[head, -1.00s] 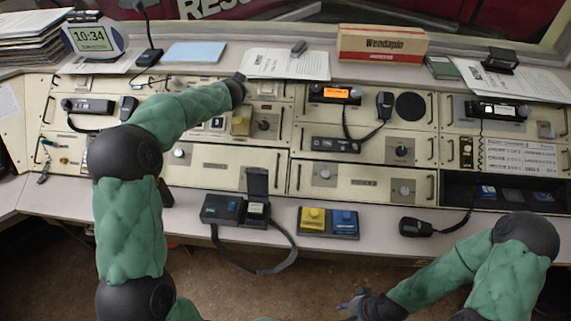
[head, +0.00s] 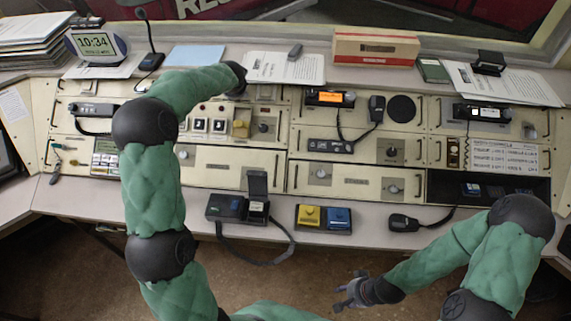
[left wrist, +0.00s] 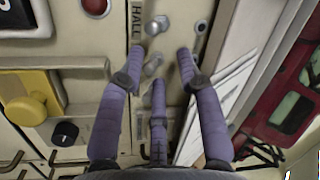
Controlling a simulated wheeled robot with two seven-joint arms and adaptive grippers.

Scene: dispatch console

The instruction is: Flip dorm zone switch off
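In the left wrist view, small metal toggle switches stand on the cream panel: one (left wrist: 157,26) beside a "HALL" label, one (left wrist: 153,63) below it, and one (left wrist: 200,27) to the right. I cannot read which belongs to the dorm zone. My left gripper (left wrist: 158,82) has its purple fingers spread around the lower toggle, with no clear contact visible. In the head view, the left arm's dark end (head: 236,78) is over the upper panel and hides the switches and fingers. My right gripper (head: 352,290) is open and empty, low in front of the console.
A yellow knob (left wrist: 25,108) and a black knob (left wrist: 65,133) lie left of the left fingers. A paper sheet (head: 284,68) lies behind the panel. A radio (head: 330,98) and hand microphone (head: 376,107) stand to the right. The floor in front is clear.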

